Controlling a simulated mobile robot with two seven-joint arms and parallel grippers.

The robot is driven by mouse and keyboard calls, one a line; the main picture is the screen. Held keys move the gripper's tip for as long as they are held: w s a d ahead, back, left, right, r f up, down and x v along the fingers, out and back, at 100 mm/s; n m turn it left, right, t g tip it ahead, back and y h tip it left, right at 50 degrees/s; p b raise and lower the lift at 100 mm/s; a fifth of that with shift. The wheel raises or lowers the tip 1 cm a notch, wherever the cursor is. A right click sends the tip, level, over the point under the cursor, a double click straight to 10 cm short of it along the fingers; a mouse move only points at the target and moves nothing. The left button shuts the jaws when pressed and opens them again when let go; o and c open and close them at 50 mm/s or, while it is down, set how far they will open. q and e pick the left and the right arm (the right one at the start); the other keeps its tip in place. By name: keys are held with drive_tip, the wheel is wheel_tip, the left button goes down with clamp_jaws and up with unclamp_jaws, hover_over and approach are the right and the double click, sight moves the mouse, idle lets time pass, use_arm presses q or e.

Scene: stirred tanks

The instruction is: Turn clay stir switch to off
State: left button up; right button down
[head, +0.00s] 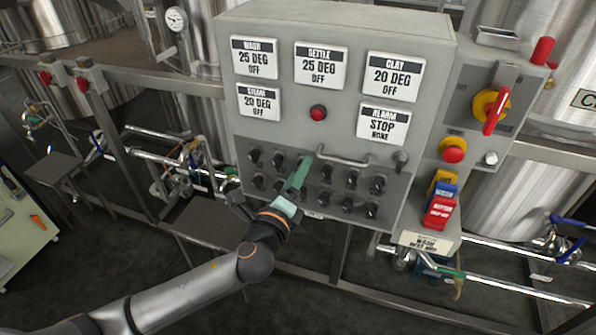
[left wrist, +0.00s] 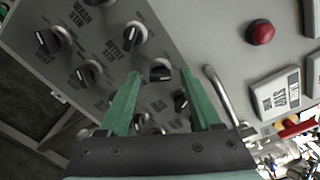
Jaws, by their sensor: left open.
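The grey control panel (head: 270,140) carries two rows of black rotary switches (head: 325,174). The clay display (head: 393,77) reads 20 DEG OFF. My left gripper (head: 298,175) is open in front of the switches, near the middle of the rows. In the left wrist view, a black switch (left wrist: 160,71) shows between its green fingertips, with no clear contact. Another switch (left wrist: 181,100) lies close to the right finger. Labels near the left switches read as wash and settle; I cannot read a clay label, so which switch is clay stir is unclear. The fingers hide some switches.
A metal handle bar (head: 345,158) sits just above the switches, close to the right finger in the wrist view (left wrist: 222,95). A red button (head: 318,113) is above. A red-handled rotary switch (head: 492,110) and another red button (head: 452,152) are at the right. Steel tanks and pipes stand behind.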

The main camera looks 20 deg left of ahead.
use_arm(q)
drive_tip(key=shift+w, duration=0.25)
clamp_jaws()
idle(0.4)
